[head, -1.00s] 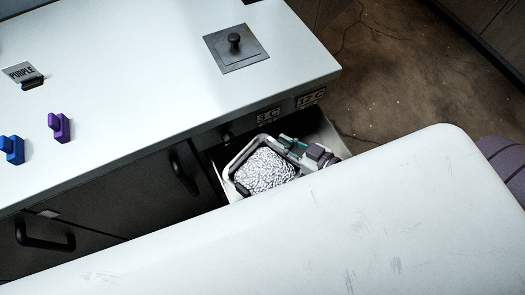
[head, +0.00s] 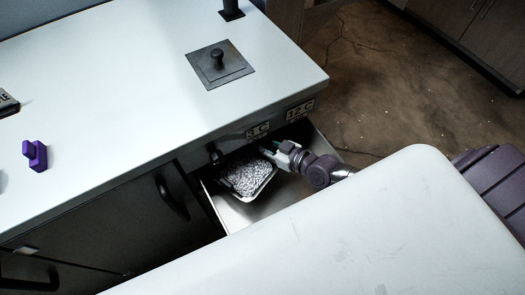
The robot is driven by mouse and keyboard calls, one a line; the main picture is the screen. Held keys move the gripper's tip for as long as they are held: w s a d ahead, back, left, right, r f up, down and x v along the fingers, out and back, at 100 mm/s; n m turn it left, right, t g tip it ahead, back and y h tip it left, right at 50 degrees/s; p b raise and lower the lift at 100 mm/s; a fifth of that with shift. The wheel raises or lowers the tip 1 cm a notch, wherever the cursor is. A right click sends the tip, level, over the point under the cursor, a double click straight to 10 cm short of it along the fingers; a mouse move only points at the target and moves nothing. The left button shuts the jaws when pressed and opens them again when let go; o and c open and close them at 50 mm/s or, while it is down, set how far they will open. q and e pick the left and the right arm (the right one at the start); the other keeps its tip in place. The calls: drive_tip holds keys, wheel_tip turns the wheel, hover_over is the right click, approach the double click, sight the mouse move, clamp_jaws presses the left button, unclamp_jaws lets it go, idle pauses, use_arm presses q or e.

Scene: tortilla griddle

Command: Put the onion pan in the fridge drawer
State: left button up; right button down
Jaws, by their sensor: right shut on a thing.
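The onion pan (head: 246,177), a rectangular metal pan full of pale chopped bits, is inside the open fridge drawer (head: 243,217), toward its back under the counter edge. My right gripper (head: 270,152) reaches in from the right and is shut on the pan's rim at its right side. Part of the pan's far side is in the shade of the counter, so I cannot tell if it rests on the drawer floor. My left gripper is not in view.
The white counter (head: 120,110) overhangs the drawer's back. A lidded square insert (head: 219,65) and a purple block (head: 35,155) are on it. A white surface (head: 350,235) lies in front. Bare drawer floor shows in front of the pan.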

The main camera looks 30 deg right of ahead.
wheel_tip(320, 180, down, 3)
drive_tip(key=shift+r+b, duration=0.2)
drive_tip(key=shift+b, duration=0.25)
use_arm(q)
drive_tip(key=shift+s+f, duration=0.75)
use_arm(e)
drive_tip(key=shift+f, duration=0.35)
drive_tip(key=shift+f, duration=0.2)
drive_tip(key=c, duration=1.2)
unclamp_jaws()
drive_tip(key=shift+s, duration=0.1)
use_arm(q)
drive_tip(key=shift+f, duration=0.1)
use_arm(e)
drive_tip(key=shift+o, duration=0.2)
